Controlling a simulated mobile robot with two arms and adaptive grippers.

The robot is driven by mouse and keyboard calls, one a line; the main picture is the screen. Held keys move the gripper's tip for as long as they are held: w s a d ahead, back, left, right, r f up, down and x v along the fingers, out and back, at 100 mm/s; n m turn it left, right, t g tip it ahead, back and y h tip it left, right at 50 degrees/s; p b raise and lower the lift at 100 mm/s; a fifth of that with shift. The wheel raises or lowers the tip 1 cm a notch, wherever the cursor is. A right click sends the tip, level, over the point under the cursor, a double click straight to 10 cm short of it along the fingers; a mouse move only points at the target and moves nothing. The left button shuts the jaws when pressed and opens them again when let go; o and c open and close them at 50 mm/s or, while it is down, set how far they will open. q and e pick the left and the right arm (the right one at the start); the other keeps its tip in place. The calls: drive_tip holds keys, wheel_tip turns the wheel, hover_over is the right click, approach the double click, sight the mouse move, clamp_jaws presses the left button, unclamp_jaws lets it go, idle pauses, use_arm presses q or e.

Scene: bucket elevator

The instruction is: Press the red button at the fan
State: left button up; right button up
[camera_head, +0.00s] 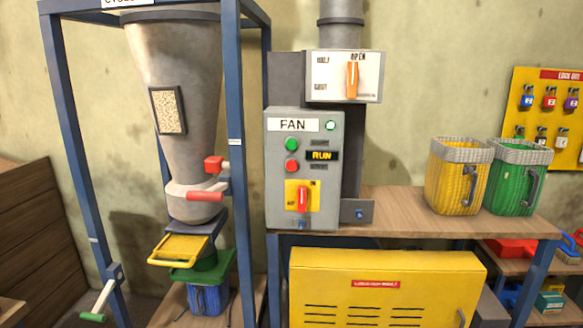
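The fan control box (327,187) is a grey panel labelled "FAN" in the middle of the head view. Its red button (291,166) sits on the left side, just below a green button (291,144). A small display (321,156) beside them reads "RUN", and a green lamp (330,125) at the top right appears lit. A red rotary switch (303,199) on a yellow plate is lower on the box. Nothing covers the red button. Neither gripper is in view.
A blue frame (236,150) with a grey hopper (178,100) stands left. A white panel with an orange handle (352,79) is above the box. A wooden bench (400,220) holds yellow (457,180) and green (516,180) baskets. A yellow cabinet (385,275) is below.

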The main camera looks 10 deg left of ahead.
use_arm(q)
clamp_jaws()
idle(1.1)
